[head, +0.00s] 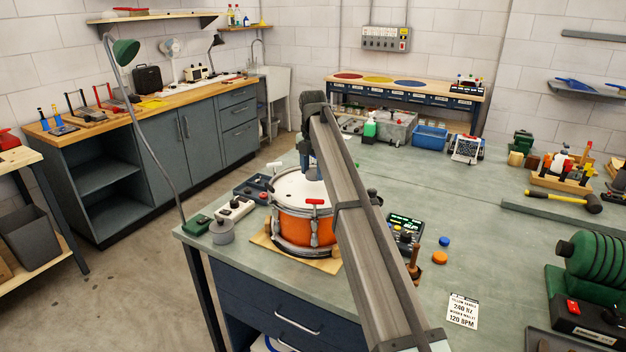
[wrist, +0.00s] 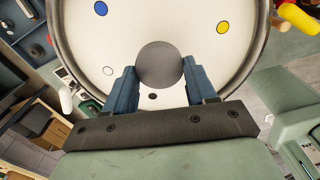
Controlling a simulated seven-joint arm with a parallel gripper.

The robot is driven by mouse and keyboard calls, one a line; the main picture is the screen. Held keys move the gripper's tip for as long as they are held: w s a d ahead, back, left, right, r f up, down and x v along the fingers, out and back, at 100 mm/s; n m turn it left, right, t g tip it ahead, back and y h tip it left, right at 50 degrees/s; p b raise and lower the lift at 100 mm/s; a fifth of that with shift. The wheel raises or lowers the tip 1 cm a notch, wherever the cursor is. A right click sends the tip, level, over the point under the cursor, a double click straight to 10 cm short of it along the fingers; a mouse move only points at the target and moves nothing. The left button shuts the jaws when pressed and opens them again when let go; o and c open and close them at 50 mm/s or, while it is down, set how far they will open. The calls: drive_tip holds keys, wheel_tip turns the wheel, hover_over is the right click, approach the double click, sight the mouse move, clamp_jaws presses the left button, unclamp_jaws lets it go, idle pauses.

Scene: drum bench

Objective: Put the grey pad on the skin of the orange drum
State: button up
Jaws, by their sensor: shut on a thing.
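The orange drum (head: 290,231) stands on a wooden board on the bench. Its white skin (head: 292,186) faces up and also fills the top of the wrist view (wrist: 150,25). Blue, yellow, white and black dots are on the skin. My gripper (wrist: 160,78) has its blue fingers shut on the grey pad (wrist: 160,62), a round disc seen over the skin. In the head view my gripper (head: 306,163) is over the drum, and my arm hides the pad and the skin's right side. I cannot tell whether the pad touches the skin.
A grey round thing (head: 222,232), a green box (head: 197,225) and a white switch box (head: 235,209) stand left of the drum.

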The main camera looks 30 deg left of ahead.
sight(313, 172)
drive_tip(key=shift+f, duration=1.75)
drive_tip(key=o, duration=1.1)
drive_tip(key=shift+f, duration=0.15)
wheel_tip(313, 172, up, 12)
drive_tip(key=shift+r, duration=0.2)
